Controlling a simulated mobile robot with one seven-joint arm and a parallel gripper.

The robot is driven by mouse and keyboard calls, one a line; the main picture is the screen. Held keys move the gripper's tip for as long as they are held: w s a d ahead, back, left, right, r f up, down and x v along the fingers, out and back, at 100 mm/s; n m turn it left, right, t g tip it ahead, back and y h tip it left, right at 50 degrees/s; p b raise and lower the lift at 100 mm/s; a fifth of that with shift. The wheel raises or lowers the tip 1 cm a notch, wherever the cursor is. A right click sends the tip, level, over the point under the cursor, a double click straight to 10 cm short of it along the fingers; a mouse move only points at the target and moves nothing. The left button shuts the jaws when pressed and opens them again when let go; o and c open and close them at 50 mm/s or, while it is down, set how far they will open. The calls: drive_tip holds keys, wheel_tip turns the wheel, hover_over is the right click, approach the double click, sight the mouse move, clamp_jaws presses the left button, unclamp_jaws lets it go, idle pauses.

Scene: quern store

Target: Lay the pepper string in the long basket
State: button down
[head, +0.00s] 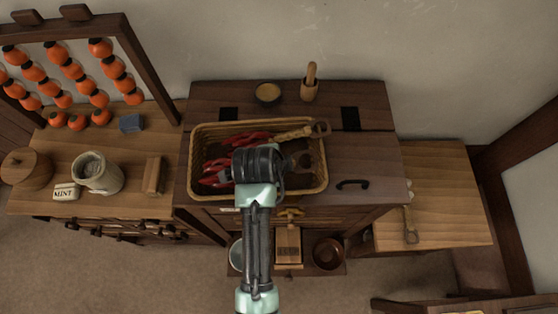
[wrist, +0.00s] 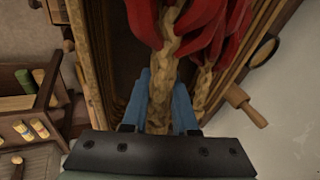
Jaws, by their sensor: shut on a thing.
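The long wicker basket (head: 322,182) stands on a dark wooden chest, and its wall also edges the wrist view (wrist: 88,70). My gripper (head: 262,166) is over the basket. In the wrist view its blue fingers (wrist: 161,98) are shut on the pale braided cord of a pepper string (wrist: 163,60). Its red peppers hang off toward the left of the basket in the head view. I cannot tell whether they touch the floor. A second pepper string (head: 293,134) lies along the basket's back side, with its braid beside the held one in the wrist view (wrist: 204,85).
The chest top right of the basket is mostly clear.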

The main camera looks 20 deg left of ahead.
unclamp_jaws()
idle(0.7)
idle(0.5)
drive_tip(key=shift+w+r+p+v, duration=0.1)
drive_tip(key=shift+w+p+v, duration=0.1)
drive_tip(key=shift+p+v, duration=1.45)
drive_tip(key=shift+w+r+p+v, duration=0.1)
drive_tip(key=shift+w+p+v, duration=0.05)
drive_tip(key=shift+p+v, duration=1.5)
drive_tip(key=shift+w+r+p+v, duration=0.1)
drive_tip(key=shift+w+p+v, duration=0.1)
drive_tip(key=shift+p+v, duration=1.45)
drive_tip(key=shift+w+d+f, duration=0.1)
drive_tip(key=shift+f, duration=0.05)
